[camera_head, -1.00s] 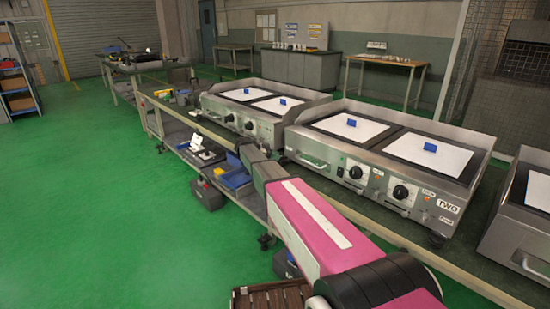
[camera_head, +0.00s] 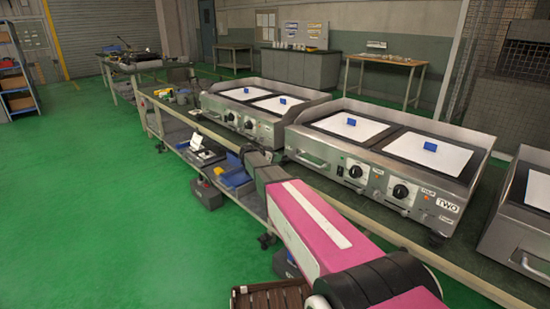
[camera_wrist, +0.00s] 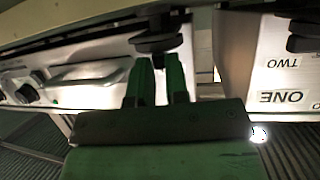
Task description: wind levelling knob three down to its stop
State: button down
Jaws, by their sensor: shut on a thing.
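In the wrist view my gripper (camera_wrist: 160,75) has its two green fingers up against a dark round levelling knob (camera_wrist: 157,42), shut on its lower stem. The knob sits under the edge of a steel griddle; its number cannot be read. A second steel body (camera_wrist: 245,65) at the right of the wrist view carries upside-down labels "TWO" and "ONE".
Another dark foot or knob (camera_wrist: 305,38) shows at the wrist view's right edge. A further griddle (camera_head: 515,245) stands at the right. The bench's lower shelf holds a blue tray (camera_head: 232,178).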

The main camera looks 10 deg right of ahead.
aim_at(283, 158)
jog(key=n+t+y, duration=0.1)
jog(key=s+d+n+t+y, duration=0.1)
jog(key=n+t, duration=0.1)
jog(key=n+t+y, duration=0.2)
jog(key=shift+s+d, duration=0.35)
jog(key=shift+s, duration=0.05)
jog(key=n+y, duration=0.1)
jog(key=n+t+y, duration=0.1)
jog(key=n, duration=0.1)
jog(key=shift+s+d+t+y, duration=0.15)
jog(key=shift+d+t+y, duration=0.15)
jog(key=shift+d, duration=0.1)
jog(key=shift+d+n+t+y, duration=0.25)
jog(key=shift+n+t+y, duration=0.15)
jog(key=shift+n+y, duration=1)
jog(key=shift+y, duration=0.2)
jog(key=c, duration=1.1)
grip_release()
jog(key=v, duration=1)
jog(key=shift+s, duration=0.3)
